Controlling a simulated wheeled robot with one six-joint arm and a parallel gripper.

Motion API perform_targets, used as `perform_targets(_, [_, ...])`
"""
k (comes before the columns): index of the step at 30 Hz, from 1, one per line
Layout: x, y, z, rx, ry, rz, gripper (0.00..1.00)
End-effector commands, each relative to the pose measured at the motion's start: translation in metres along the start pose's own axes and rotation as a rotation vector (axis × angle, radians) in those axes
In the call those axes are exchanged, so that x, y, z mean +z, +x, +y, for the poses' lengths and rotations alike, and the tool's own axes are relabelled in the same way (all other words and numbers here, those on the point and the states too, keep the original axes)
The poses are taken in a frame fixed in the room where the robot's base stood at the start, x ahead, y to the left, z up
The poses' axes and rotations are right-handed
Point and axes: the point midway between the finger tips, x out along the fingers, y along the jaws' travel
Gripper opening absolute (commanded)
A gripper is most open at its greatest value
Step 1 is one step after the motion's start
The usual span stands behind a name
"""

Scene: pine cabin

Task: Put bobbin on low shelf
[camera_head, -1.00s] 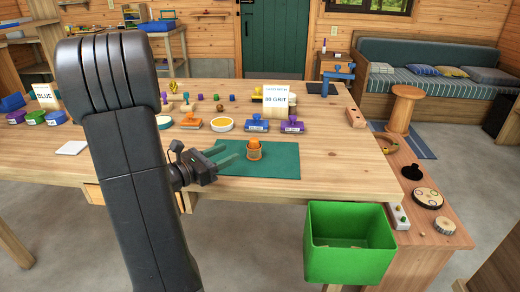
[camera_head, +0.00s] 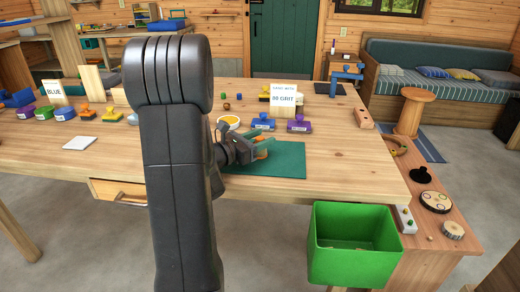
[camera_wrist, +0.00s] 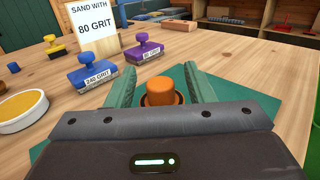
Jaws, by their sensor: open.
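The bobbin appears to be the small orange-topped piece (camera_wrist: 187,83) with a brown base, standing upright on the dark green mat (camera_head: 285,163). It shows between the two green fingers of my gripper (camera_wrist: 162,78) in the wrist view. In the head view my gripper (camera_head: 267,139) covers much of the bobbin (camera_head: 262,153). The fingers are open on either side of it; contact cannot be told. A low wooden shelf or bench top (camera_head: 438,220) stands right of the table, below its top; whether this is the low shelf is unclear.
A green bin (camera_head: 352,258) is at the table's front right edge. A blue sanding block (camera_wrist: 95,77), a purple one (camera_wrist: 145,52) and an "80 GRIT" sign (camera_wrist: 92,28) stand beyond the mat. Discs and small parts lie on the low bench.

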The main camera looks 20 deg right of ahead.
Motion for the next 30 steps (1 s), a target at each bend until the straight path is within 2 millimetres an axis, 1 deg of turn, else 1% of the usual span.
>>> perform_targets(5, [0.0,0.0,0.0,0.0,0.0,0.0,0.48])
perform_targets(6, [0.0,0.0,0.0,0.0,0.0,0.0,0.46])
perform_targets(8, [0.0,0.0,0.0,0.0,0.0,0.0,0.35])
perform_targets(12, [0.0,0.0,0.0,0.001,0.0,0.0,0.07])
perform_targets(13, [0.0,0.0,0.0,0.001,0.0,0.0,0.02])
perform_targets(14, [0.0,0.0,0.0,0.001,0.0,0.0,0.02])
perform_targets(15, [0.0,0.0,0.0,0.001,0.0,0.0,0.0])
perform_targets(20, [0.001,0.0,0.0,0.001,0.0,0.0,0.0])
perform_targets(22, [0.005,0.0,0.0,0.001,0.002,-0.001,0.0])
perform_targets(26, [0.024,0.0,0.0,0.001,0.003,-0.003,0.0])
perform_targets(30, [0.054,0.0,0.0,0.001,0.005,-0.004,0.0])
